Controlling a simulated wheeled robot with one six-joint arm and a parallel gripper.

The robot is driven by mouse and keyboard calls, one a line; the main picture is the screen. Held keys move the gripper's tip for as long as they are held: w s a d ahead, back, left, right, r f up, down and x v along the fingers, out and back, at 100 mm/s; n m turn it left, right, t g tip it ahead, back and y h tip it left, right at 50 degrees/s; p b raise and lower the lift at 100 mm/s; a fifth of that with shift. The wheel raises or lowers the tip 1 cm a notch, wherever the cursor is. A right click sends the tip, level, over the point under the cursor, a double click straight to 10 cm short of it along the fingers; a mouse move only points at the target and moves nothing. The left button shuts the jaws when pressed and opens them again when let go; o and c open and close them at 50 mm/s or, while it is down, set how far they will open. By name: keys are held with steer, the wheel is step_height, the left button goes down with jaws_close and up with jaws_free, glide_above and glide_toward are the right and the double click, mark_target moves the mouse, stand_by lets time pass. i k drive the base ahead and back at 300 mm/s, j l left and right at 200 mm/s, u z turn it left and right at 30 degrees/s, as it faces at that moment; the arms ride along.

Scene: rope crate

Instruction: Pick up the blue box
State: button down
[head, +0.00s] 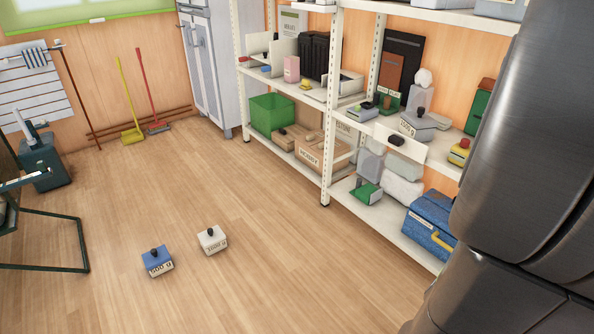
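A small blue box (157,261) with a white front label and a dark knob on top sits upright on the wooden floor, left of centre in the head view. A similar white box (212,240) with a dark knob stands behind and to the right of it, apart from it. A larger blue case (429,224) with a yellow handle sits on the lower shelf at the right. My gripper is not in view; only a dark part of my arm fills the right side and hides part of the shelving.
A white shelf rack (327,158) with boxes and binders stands along the wall. A green frame (85,245) and a dark bin (44,165) are at the left. Brooms (128,100) lean at the back by a grey cabinet (205,65). The floor around both small boxes is clear.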

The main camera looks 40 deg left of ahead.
mark_target(157, 261)
steer(key=u, duration=2.65)
